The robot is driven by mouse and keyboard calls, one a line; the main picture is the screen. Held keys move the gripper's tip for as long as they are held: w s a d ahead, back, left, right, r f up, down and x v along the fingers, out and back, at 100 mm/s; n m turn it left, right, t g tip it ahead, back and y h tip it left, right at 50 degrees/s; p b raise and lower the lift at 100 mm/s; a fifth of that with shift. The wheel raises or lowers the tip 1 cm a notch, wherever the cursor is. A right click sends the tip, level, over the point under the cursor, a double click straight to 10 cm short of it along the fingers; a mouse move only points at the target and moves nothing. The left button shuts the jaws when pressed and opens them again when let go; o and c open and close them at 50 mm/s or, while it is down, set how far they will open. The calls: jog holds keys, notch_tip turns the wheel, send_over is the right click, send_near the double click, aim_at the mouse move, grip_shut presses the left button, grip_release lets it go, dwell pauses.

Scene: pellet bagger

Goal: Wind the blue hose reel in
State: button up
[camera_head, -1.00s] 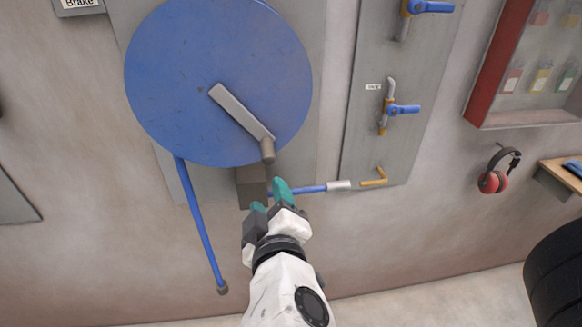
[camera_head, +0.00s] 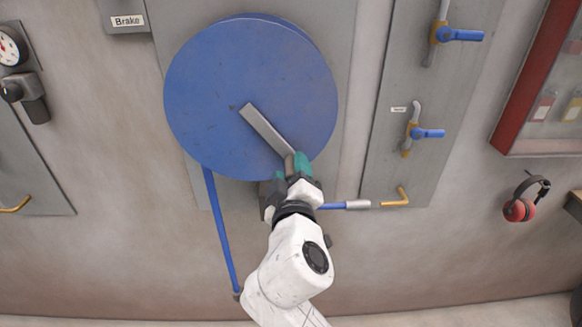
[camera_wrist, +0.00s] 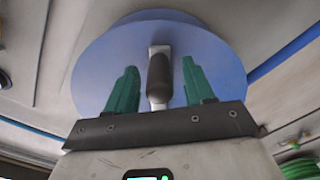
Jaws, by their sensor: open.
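The blue hose reel (camera_head: 225,90) is a large round disc on a grey wall plate. A grey crank arm (camera_head: 264,127) runs from its middle down to the right. The dark crank handle (camera_wrist: 159,80) stands out from the arm's end, and in the wrist view it lies between my two green fingers. My gripper (camera_head: 296,165) is open around the handle, with a gap on each side. In the head view my fingers partly hide the handle. A blue hose (camera_head: 221,230) hangs from the reel's lower left.
A box labelled Brake (camera_head: 127,21) is at the upper left. A panel with blue-handled valves (camera_head: 426,134) is to the right, with a short blue hose (camera_head: 335,206) reaching towards it. Red ear defenders (camera_head: 519,210) hang further right. A gauge (camera_head: 10,47) is at the far left.

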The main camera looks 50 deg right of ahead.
jog(key=shift+w+d, duration=0.1)
jog(key=shift+d, duration=0.05)
grip_shut()
dwell(0.4)
